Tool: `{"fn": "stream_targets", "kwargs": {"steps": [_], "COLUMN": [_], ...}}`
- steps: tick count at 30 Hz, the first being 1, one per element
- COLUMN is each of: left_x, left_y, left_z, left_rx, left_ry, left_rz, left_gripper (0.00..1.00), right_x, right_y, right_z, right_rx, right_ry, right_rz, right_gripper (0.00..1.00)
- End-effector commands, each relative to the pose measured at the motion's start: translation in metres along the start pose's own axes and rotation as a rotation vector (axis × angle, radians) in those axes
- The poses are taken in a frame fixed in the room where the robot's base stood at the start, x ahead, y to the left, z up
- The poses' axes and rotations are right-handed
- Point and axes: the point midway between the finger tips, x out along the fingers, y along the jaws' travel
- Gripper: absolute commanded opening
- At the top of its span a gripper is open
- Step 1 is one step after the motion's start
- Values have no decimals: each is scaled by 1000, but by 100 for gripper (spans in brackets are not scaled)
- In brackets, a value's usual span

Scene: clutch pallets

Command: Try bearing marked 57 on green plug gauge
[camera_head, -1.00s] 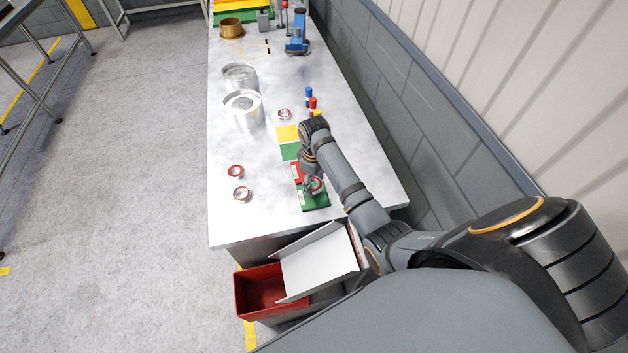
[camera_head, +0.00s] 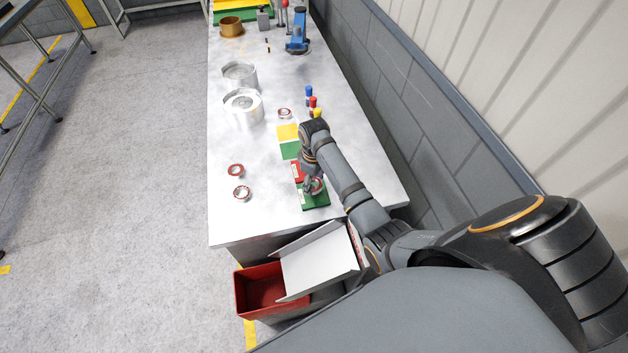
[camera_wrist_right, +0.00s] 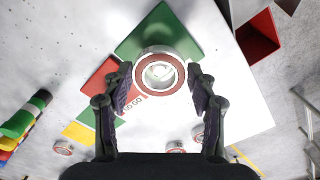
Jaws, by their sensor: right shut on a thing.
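My right gripper (camera_head: 314,189) is shut on a bearing (camera_wrist_right: 160,72) with a red ring, over a green plate (camera_head: 316,203) near the table's front. The right wrist view shows the bearing between both fingers (camera_wrist_right: 159,88); I cannot read its number. The green plug gauge (camera_wrist_right: 26,116), with black and white bands, shows at the left of the right wrist view. In the head view my arm hides it, beside the blue (camera_head: 309,91), red (camera_head: 313,102) and yellow (camera_head: 317,113) gauges. My left gripper is out of view.
Loose bearings lie on the table, two at the left (camera_head: 235,171) (camera_head: 241,194) and one farther back (camera_head: 284,113). Red (camera_head: 296,171), green (camera_head: 290,151) and yellow (camera_head: 287,133) pads lie in a row. A red bin (camera_head: 243,293) is in front.

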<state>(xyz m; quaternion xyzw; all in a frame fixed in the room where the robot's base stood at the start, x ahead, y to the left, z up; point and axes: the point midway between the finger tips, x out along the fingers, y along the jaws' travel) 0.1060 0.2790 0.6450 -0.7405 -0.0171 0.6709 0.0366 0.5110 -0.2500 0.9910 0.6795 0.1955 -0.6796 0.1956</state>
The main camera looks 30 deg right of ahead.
Motion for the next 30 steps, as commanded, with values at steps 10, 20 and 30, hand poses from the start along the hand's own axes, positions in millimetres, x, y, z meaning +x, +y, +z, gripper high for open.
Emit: {"fn": "stream_targets", "kwargs": {"steps": [10, 20, 30], "left_x": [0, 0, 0], "left_y": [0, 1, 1], "left_z": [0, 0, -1], "left_rx": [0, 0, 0], "left_ry": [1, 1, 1], "left_rz": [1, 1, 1], "left_gripper": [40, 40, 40], "right_x": [0, 0, 0], "right_y": [0, 0, 0], "right_z": [0, 0, 0], "right_rx": [0, 0, 0], "right_ry": [1, -1, 0], "right_rz": [0, 0, 0], "right_gripper": [75, 85, 100]}}
